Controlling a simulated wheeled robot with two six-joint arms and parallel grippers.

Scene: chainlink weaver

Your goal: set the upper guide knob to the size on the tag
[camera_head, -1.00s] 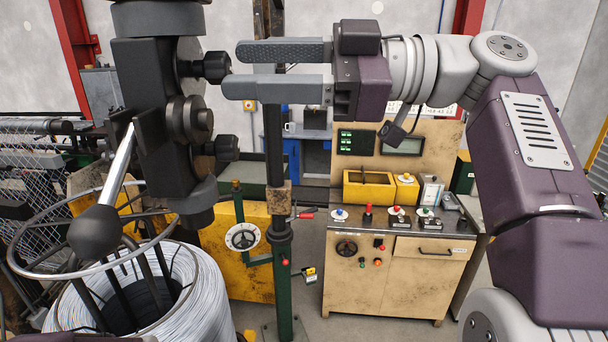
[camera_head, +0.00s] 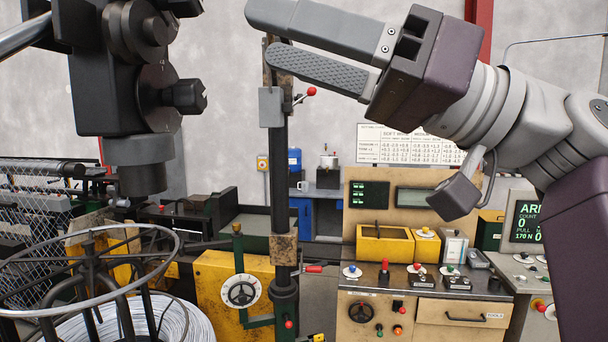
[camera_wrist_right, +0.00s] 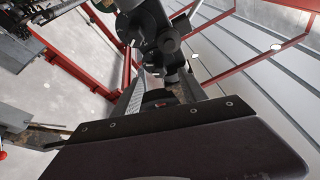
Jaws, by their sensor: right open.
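A dark guide block (camera_head: 98,95) hangs at the left of the head view. Its upper black knob (camera_head: 187,7) is cut off by the top edge. A lower black knob (camera_head: 185,97) sticks out to the right, below a pair of dark discs (camera_head: 150,30). My right gripper (camera_head: 262,36) is open and empty, right of the block and apart from it, its fingers pointing left. The right wrist view shows the dark block with round knobs (camera_wrist_right: 170,43) beyond the fingers; which knob is which I cannot tell. No readable size tag shows. My left gripper is out of view.
A wire coil (camera_head: 180,318) under a ring-topped reel stands at lower left. A dark post (camera_head: 281,170) with a dial wheel (camera_head: 240,292) stands at centre. A cream control cabinet (camera_head: 465,312) and a wall chart (camera_head: 400,145) are at right. Open air lies between gripper and block.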

